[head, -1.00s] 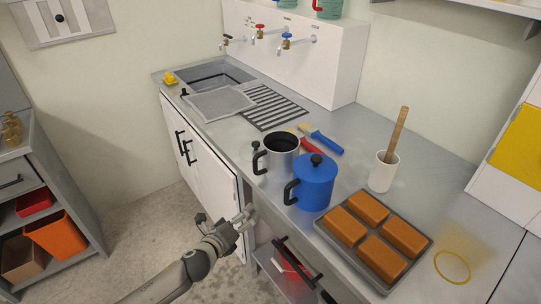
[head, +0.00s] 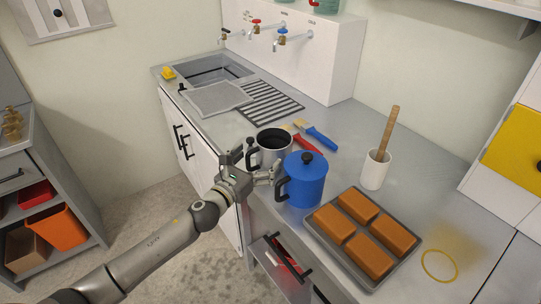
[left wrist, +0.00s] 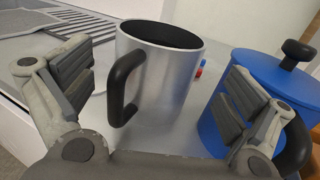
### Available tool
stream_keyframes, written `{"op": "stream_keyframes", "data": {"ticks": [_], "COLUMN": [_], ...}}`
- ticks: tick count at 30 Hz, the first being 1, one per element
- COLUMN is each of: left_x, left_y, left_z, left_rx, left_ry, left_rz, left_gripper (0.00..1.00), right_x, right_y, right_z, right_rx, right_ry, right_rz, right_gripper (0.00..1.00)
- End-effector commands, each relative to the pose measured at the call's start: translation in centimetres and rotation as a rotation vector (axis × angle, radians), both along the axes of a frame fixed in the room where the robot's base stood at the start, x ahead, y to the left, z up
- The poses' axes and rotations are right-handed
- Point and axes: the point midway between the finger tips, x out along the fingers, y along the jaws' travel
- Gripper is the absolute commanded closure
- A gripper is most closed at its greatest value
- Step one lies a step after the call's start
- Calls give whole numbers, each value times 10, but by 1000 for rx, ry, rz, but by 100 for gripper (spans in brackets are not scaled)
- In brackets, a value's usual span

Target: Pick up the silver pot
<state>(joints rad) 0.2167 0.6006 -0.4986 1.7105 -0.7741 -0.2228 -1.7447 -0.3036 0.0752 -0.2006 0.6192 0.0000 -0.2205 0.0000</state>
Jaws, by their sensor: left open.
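The silver pot (head: 272,156) stands upright on the counter, with a dark inside and a black handle. In the left wrist view the silver pot (left wrist: 165,85) is near the middle, its black handle (left wrist: 123,85) facing the camera. My left gripper (head: 258,168) is open at the counter's front edge, close to the handle side of the pot. In the left wrist view its two fingers are spread wide, one to each side of the pot and handle, with nothing held. My right gripper is not in view.
A blue lidded pot (head: 305,182) stands just right of the silver pot; my right-hand finger in the wrist view overlaps it. A tray (head: 312,233) of orange blocks, a white cup (head: 374,172) and brushes (head: 318,136) are on the counter. A drain rack (head: 268,104) lies behind.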

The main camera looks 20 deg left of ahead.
Motion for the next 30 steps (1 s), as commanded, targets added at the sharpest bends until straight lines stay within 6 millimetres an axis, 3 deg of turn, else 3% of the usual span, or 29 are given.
{"op": "stream_keyframes", "data": {"ticks": [12,21,30], "left_x": [45,49,49], "left_y": [-12,-13,-13], "left_z": [5,4,4], "left_rx": [-2,-1,-2], "left_ry": [0,0,1], "left_rz": [1,-1,0], "left_gripper": [0,0,36], "right_x": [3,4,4], "right_y": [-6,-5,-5], "right_z": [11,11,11], "right_rx": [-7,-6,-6], "right_ry": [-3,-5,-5], "right_rz": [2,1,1], "right_gripper": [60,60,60]}}
